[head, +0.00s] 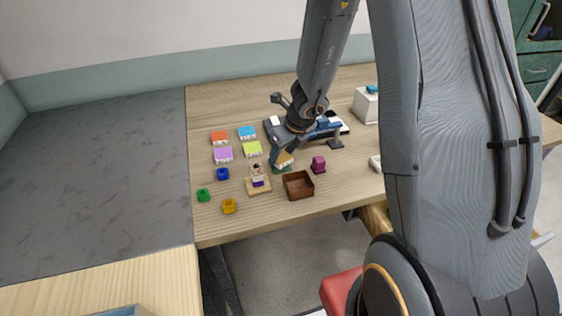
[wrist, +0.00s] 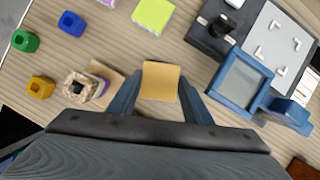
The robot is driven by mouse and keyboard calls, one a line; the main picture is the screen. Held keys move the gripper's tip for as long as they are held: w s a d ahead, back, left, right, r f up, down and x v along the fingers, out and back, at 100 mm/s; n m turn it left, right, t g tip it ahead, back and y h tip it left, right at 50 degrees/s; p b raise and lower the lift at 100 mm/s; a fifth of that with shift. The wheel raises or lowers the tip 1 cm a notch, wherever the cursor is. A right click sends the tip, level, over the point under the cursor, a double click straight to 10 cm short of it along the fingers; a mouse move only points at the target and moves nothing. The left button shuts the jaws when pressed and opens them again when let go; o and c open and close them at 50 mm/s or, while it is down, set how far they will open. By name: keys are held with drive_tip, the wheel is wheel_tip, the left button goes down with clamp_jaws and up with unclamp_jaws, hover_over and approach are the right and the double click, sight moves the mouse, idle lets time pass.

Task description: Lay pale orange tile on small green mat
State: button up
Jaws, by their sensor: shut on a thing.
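The pale orange tile (wrist: 160,80) is between the two blue-grey fingers of my gripper (wrist: 160,96) in the wrist view. My gripper is shut on it. In the head view, the tile (head: 286,157) shows at the fingertips of my gripper (head: 281,157). The small green mat (head: 280,170) shows as a dark green patch just below the tile, partly hidden by the gripper and tile. I cannot tell whether the tile touches the mat. The mat is not visible in the wrist view.
A brown open box (head: 298,186) and a magenta block (head: 318,165) stand to the right. A wooden base with a small object (head: 258,182) is close on the left. Coloured tiles, including a lime one (head: 252,149), lie behind left. A blue-grey device (wrist: 240,85) is nearby.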

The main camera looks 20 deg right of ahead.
drive_tip(key=shift+f+b, duration=0.4)
drive_tip(key=shift+f, duration=0.6)
drive_tip(key=shift+f, duration=0.1)
drive_tip(key=o, duration=0.9)
drive_tip(key=p+v, duration=0.6)
drive_tip(key=v, duration=0.6)
drive_tip(key=s+r+n, duration=0.2)
drive_tip(key=s+n, duration=0.3)
drive_tip(key=n, duration=0.5)
drive_tip(key=s+a+r+n+g+h, duration=0.1)
drive_tip(key=s+r+n, duration=0.2)
drive_tip(key=n, duration=0.8)
drive_tip(key=s+a+r+n, duration=0.1)
drive_tip(key=s+r+n, duration=0.2)
drive_tip(key=s+n, duration=0.3)
drive_tip(key=shift+s+a+r+n+h, duration=0.1)
drive_tip(key=shift+s+a+n+h, duration=0.1)
drive_tip(key=shift+n, duration=0.9)
drive_tip(key=shift+s+a+r+n+h, duration=0.1)
drive_tip(key=shift+s+n, duration=0.05)
drive_tip(key=shift+n, duration=0.95)
